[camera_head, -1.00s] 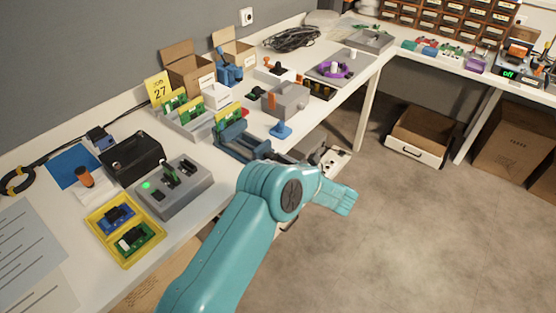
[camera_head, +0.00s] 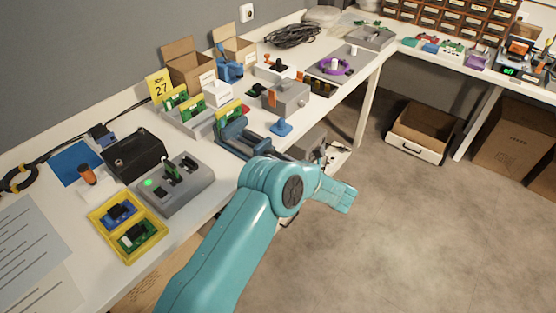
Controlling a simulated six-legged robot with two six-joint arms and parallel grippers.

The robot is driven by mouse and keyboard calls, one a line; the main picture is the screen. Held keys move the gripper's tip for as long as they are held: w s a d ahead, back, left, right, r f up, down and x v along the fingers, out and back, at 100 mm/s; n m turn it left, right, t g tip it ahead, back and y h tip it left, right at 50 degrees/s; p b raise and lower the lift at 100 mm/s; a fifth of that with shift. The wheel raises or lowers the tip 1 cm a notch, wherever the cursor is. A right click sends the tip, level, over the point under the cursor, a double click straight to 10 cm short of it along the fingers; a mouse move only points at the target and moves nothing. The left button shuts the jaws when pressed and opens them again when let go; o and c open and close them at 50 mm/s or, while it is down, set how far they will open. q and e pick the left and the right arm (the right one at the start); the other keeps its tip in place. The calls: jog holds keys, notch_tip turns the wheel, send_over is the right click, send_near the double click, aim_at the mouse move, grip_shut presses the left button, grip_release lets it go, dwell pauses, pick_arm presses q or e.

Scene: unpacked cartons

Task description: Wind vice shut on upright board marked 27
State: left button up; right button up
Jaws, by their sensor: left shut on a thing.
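A blue vice (camera_head: 245,138) stands at the front edge of the bench. A green board with a yellow top edge (camera_head: 229,111) stands upright at its back side; I cannot read a number on it or tell whether both jaws touch it. A yellow card marked 27 (camera_head: 160,87) stands farther back. My left gripper (camera_head: 325,156) is at the bench edge, right of the vice, partly hidden by my teal arm. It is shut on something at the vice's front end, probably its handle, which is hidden. My right gripper is not in view.
A rack with boards (camera_head: 182,108), a grey fixture with a green light (camera_head: 173,188) and a yellow tray (camera_head: 103,229) are on the bench. The floor on the right is clear.

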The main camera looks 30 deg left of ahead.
pick_arm(q)
jog(key=shift+d+f, duration=0.1)
jog(key=shift+f, duration=0.05)
jog(key=o, duration=1)
jog(key=shift+o, duration=0.2)
jog(key=s+d, duration=0.1)
jog(key=d, duration=1.5)
jog(key=shift+s+d+b, duration=0.15)
jog(key=shift+s+b, duration=0.05)
jog(key=shift+b, duration=0.25)
